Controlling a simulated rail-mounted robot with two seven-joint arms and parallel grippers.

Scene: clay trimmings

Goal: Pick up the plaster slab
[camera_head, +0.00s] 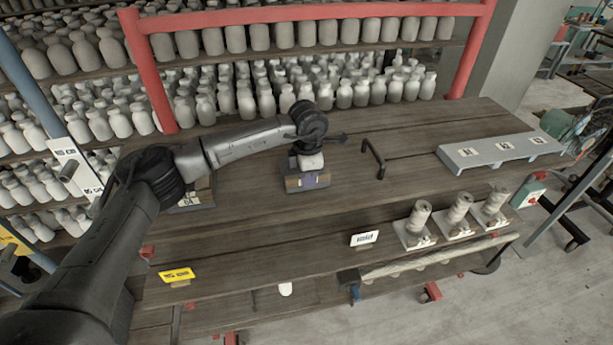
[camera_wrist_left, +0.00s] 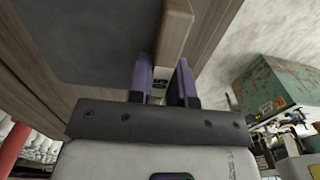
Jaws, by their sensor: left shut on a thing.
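My left gripper (camera_head: 309,179) is over the middle of the wooden bench, pointing down. Its purple fingers (camera_wrist_left: 163,72) are shut on a pale wooden bar (camera_wrist_left: 175,32) in the left wrist view. A flat dark grey plate (camera_wrist_left: 95,42) shows beside the bar; I take bar and plate to be the plaster slab. My right gripper is not in view.
A black handle-shaped bracket (camera_head: 373,158) stands just right of the gripper. A grey labelled rack (camera_head: 500,151) lies at the right. Several pale cylinders (camera_head: 419,216) stand on the front ledge. A labelled block (camera_head: 198,197) sits under my forearm. Bottle shelves (camera_head: 320,92) are behind the bench.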

